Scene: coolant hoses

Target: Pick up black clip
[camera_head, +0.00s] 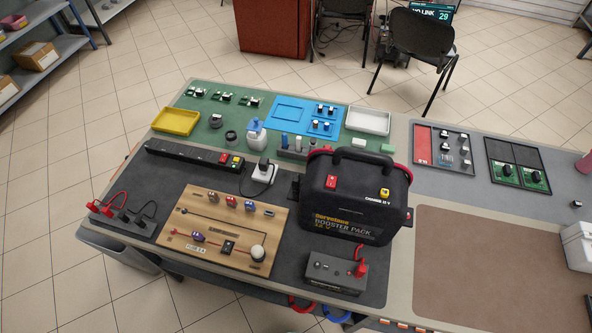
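A black booster pack (345,208) with a handle stands at the middle of the table, well to the right of the clips. Neither of my grippers shows in the head view.
A wooden circuit board (179,240) lies right of the black clip. A black power strip (185,160) lies behind it. A grey box with a red clip (336,273) stands at the front. A brown mat (490,272) at the right is mostly clear.

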